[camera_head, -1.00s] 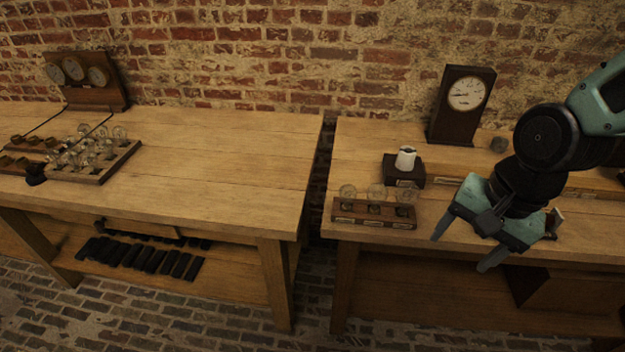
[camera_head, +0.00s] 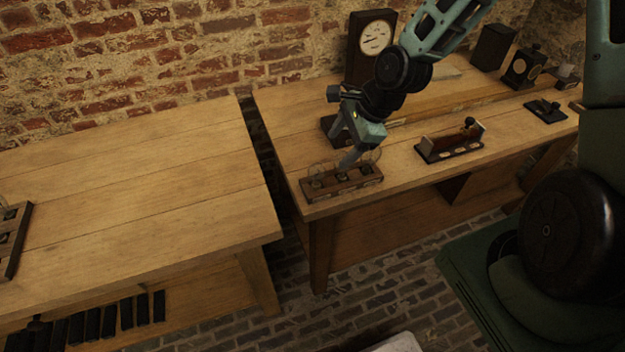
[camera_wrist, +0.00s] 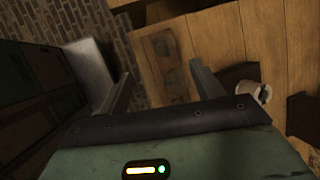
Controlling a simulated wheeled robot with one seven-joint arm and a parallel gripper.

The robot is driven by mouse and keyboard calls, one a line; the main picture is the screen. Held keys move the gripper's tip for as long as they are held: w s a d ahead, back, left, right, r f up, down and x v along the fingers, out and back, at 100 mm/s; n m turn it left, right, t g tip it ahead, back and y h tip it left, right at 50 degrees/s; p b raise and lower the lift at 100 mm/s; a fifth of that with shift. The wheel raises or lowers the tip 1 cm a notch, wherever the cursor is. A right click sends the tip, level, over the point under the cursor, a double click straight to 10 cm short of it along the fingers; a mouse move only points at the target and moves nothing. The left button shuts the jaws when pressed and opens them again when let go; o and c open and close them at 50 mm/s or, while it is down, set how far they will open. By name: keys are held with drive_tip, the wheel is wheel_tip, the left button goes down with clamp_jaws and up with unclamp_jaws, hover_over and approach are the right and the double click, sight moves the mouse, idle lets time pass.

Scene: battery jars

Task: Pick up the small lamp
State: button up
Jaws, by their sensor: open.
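A small wooden rack (camera_head: 342,190) with clear glass lamps stands near the front left corner of the right bench. One lamp (camera_head: 317,175) shows faintly at the rack's left end; others are partly hidden behind my fingers. Which is the small lamp I cannot tell. My gripper (camera_head: 339,155) is open, pointing down over the rack, one finger overlapping its middle in the head view. In the wrist view the rack (camera_wrist: 160,42) lies ahead between the open fingers of my gripper (camera_wrist: 160,74), with the glass hard to make out. Nothing is held.
A dark block (camera_head: 328,124) stands behind the rack, mostly hidden. A white cup (camera_wrist: 261,93) shows right of the fingers in the wrist view. A clock (camera_head: 372,45) stands at the back. A gap separates the left bench (camera_head: 150,180).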

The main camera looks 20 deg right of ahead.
sight(321, 167)
drive_tip(key=x, duration=0.7)
drive_tip(key=shift+f+p, duration=0.2)
drive_tip(key=shift+p, duration=0.1)
drive_tip(key=shift+w+p+x, duration=0.2)
drive_tip(key=shift+p+x, duration=0.3)
drive_tip(key=shift+x, duration=0.95)
drive_tip(key=shift+w+p+x, duration=0.2)
drive_tip(key=shift+p+x, duration=0.25)
drive_tip(key=shift+x, duration=1)
drive_tip(key=shift+r, duration=0.1)
drive_tip(key=c, duration=1.2)
